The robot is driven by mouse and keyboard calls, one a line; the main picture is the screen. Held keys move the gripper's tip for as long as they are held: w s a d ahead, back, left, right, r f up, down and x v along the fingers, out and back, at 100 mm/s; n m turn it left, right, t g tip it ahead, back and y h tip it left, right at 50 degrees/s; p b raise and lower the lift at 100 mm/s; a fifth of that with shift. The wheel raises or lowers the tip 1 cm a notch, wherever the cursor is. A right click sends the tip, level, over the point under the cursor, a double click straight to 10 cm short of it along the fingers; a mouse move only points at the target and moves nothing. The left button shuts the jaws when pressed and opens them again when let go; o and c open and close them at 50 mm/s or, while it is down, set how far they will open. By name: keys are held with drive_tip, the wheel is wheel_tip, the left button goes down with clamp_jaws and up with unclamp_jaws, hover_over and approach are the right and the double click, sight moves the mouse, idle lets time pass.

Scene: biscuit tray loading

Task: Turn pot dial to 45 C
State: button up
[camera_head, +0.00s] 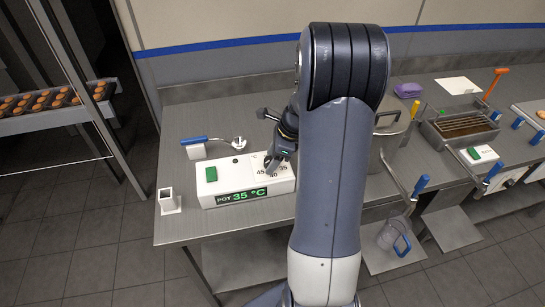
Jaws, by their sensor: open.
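The pot control box (230,180) is a white block on the left part of the steel table. My gripper (272,168) is open and points down at the dial. It covers the knob, so I cannot tell whether the fingers touch it. A green button (211,174) is on the left of the box top.
A metal pot (390,135) is partly hidden behind my arm. A second box with a green button (482,153) stands right. A biscuit rack (50,100) is at far left.

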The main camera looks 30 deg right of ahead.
drive_tip(key=b+v, duration=0.1)
drive_tip(key=v, duration=0.9)
drive_tip(key=shift+r, duration=0.4)
drive_tip(key=shift+s+f, duration=0.1)
drive_tip(key=shift+f, duration=0.05)
drive_tip(key=p+x, duration=0.1)
drive_tip(key=x, duration=0.9)
drive_tip(key=shift+f, duration=0.35)
drive_tip(key=shift+r, duration=0.1)
